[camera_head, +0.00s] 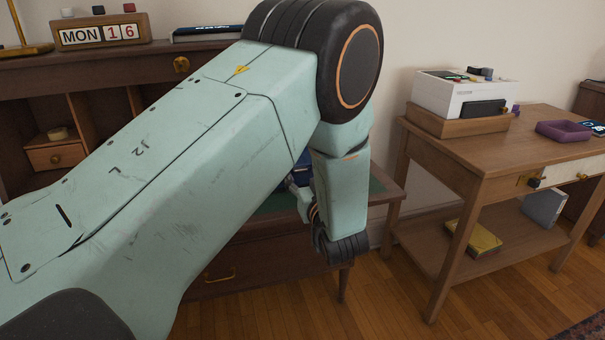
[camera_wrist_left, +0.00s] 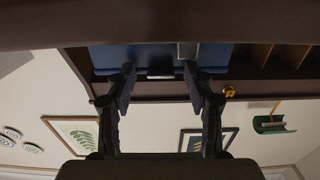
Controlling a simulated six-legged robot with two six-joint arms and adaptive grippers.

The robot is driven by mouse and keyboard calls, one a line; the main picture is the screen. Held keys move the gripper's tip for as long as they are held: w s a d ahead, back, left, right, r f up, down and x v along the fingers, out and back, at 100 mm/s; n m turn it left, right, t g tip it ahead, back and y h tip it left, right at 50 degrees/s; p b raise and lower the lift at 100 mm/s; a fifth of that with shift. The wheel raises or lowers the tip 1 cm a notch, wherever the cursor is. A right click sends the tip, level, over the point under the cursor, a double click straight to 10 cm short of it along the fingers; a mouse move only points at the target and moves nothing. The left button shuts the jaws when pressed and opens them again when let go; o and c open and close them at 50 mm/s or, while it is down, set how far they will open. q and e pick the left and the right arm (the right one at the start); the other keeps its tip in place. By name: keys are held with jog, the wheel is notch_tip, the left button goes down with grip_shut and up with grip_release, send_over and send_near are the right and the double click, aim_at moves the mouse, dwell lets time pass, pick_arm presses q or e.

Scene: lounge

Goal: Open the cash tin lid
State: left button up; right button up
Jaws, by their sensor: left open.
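The blue cash tin (camera_wrist_left: 135,57) spans the upper middle of the left wrist view, with a small silvery latch-like piece (camera_wrist_left: 160,73) at its edge. In the head view only a sliver of blue, likely the tin (camera_head: 302,173), shows behind my arm. My left gripper (camera_wrist_left: 161,84) is open, its two dark fingers on either side of the latch-like piece, close to the tin's edge. I cannot tell whether they touch it. I cannot tell the lid's position. My right gripper is not in view.
The tin is at a dark wooden desk (camera_head: 235,256) with a green top (camera_head: 275,204) and cubbyholes.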

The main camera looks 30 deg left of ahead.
pick_arm(q)
jog(key=shift+s+d+r, duration=0.15)
jog(key=shift+s+r, duration=0.15)
jog(key=shift+r, duration=0.05)
jog(key=shift+c, duration=0.4)
jog(key=shift+w+f, duration=0.25)
jog(key=shift+f, duration=0.05)
jog(key=c, duration=0.4)
jog(key=shift+s+r, duration=0.1)
jog(key=shift+r, duration=0.05)
grip_shut()
